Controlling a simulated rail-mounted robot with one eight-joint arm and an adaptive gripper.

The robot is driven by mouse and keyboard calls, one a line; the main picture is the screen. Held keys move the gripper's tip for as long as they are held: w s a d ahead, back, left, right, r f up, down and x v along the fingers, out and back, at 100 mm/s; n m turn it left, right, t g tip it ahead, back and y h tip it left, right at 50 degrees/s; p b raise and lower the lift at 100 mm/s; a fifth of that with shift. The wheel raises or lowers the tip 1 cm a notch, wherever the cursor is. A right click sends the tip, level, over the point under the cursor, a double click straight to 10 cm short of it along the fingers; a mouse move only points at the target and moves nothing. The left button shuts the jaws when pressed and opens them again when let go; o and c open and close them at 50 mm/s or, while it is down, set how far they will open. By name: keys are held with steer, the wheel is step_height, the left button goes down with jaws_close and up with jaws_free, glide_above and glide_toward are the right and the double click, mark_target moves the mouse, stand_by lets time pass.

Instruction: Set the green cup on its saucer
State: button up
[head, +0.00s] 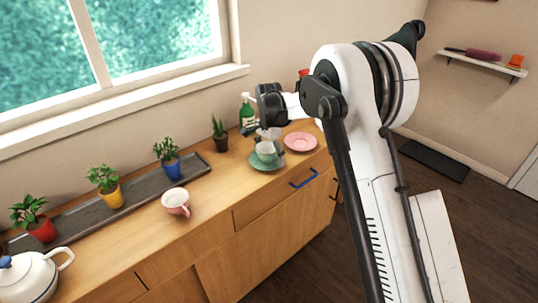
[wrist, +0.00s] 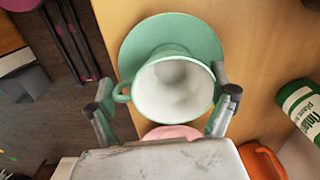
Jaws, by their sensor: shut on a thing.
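The green cup (wrist: 174,88) is upright, with a white inside and a handle at its left in the wrist view. My gripper (wrist: 162,82) is shut on it, one finger on each side. The green saucer (wrist: 137,42) lies on the wooden counter under the cup. In the head view the cup (head: 265,150) shows over the saucer (head: 256,164), with my gripper (head: 268,138) above. The cup hides part of the saucer, and I cannot tell whether the two touch.
A pink saucer (head: 300,142) lies just right of the green one. A pink cup (head: 175,201) stands left on the counter. A green bottle (head: 247,112) is behind. Potted plants stand on a dark tray (head: 135,197), and a white teapot (head: 30,278) is far left.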

steer(key=shift+f, duration=0.3)
steer(key=o, duration=1)
steer(key=shift+r, duration=0.15)
step_height(320, 180, up, 12)
steer(key=r, duration=0.1)
steer(key=s+d+r+n+t, duration=0.2)
steer(key=s+d+r, duration=0.6)
steer(key=s+r, duration=0.2)
steer(key=s+d+r+n+t, duration=0.2)
steer(key=s+d, duration=0.4)
steer(key=s, duration=0.5)
steer(key=s+d+r+n+t, duration=0.1)
steer(key=s+d+r+n, duration=0.3)
steer(key=s, duration=0.7)
steer(key=s+d+f+n+t, duration=0.1)
steer(key=s+d+f, duration=0.3)
steer(key=s+f, duration=0.4)
steer(key=s+t, duration=0.1)
steer(key=s, duration=0.1)
steer(key=shift+s, duration=0.35)
